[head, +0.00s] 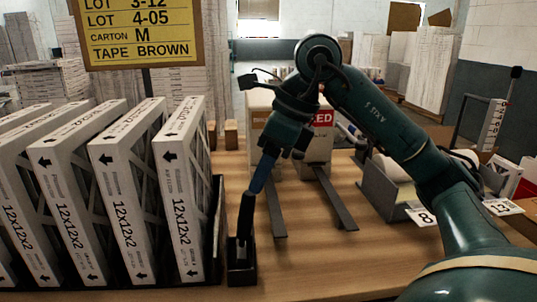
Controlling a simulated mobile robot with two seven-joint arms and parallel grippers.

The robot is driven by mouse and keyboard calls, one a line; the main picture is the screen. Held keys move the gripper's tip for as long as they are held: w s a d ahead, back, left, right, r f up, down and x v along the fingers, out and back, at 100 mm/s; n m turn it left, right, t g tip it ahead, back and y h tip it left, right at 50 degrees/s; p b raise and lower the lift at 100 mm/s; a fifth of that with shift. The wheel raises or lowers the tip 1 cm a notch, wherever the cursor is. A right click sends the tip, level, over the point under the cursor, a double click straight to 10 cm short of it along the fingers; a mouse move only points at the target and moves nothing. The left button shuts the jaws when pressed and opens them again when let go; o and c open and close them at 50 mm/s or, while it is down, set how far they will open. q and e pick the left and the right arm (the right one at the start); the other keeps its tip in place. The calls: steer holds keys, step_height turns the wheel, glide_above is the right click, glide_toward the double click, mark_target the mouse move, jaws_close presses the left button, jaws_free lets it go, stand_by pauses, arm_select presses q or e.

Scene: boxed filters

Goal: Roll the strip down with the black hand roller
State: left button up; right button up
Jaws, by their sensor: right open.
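A black upright handle (246,216), which looks like the hand roller, stands in a small black holder (242,273) at the front of the table. Its lower end is hidden inside the holder. My right gripper (261,177) points down over the handle's top, its blue fingers close to it. It is open; I cannot tell whether the fingers touch the handle. A carton (316,151) with a red label stands behind, partly hidden by my right wrist. I cannot make out the strip on it. My left gripper is not in view.
White boxed filters (181,190) stand in a row in a black rack, left of the holder. Two dark rails (335,200) run forward from the carton. A grey bin (385,190) stands at the right. A yellow sign (140,38) rises behind the filters.

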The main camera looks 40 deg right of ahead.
mark_target(244, 210)
steer(key=x, duration=0.9)
steer(key=shift+a+f, duration=0.1)
steer(key=shift+f, duration=0.25)
jaws_close()
steer(key=c, duration=0.7)
jaws_free()
steer(key=shift+w+r, duration=0.1)
steer(key=c, duration=1.5)
jaws_free()
